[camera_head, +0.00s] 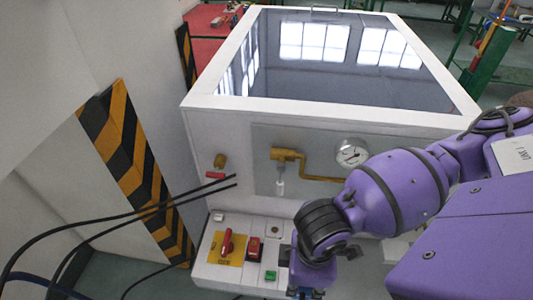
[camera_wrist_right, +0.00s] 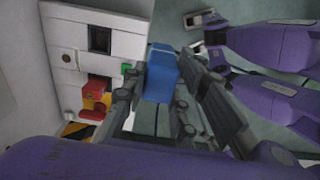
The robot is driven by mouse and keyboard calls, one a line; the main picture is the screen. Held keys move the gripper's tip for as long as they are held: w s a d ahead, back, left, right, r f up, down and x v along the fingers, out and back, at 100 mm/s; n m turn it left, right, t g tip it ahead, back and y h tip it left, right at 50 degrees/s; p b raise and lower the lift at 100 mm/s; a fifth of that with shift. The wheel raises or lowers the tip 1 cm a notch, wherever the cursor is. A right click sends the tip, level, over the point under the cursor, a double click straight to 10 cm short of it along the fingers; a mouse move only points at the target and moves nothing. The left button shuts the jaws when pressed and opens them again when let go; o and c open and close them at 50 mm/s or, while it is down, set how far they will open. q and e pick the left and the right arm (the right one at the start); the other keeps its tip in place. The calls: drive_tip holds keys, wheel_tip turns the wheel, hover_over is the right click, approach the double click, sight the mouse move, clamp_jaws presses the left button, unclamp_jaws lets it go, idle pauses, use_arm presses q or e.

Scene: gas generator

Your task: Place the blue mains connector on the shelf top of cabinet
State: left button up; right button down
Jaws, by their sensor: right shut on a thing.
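The white cabinet (camera_head: 212,122) stands ahead in the head view, with a dark, glossy shelf top (camera_head: 340,60) inside a white rim. My right gripper (camera_head: 308,275) is low in front of the cabinet, beside the right part of its control panel and well below the top. In the right wrist view my right gripper (camera_wrist_right: 160,78) is shut on the blue mains connector (camera_wrist_right: 161,68), which sits between its fingers. In the head view the gripper and arm hide most of the connector. My left gripper is not seen.
The control panel (camera_head: 205,272) has a red rotary switch (camera_head: 227,240) and a green button (camera_head: 270,275). A gauge (camera_head: 351,153) and brass pipe (camera_head: 290,155) stick out above it. Black cables (camera_head: 130,218) cross at left by a striped post (camera_head: 128,135). The shelf top looks clear.

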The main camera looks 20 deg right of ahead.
drive_tip(key=w+a+r+m, duration=0.1)
drive_tip(key=w+r+m, duration=1)
drive_tip(key=w+r, duration=0.4)
drive_tip(key=shift+w+a+r+m+p, duration=0.3)
drive_tip(key=shift+w+a, duration=0.05)
drive_tip(key=shift+w, duration=0.25)
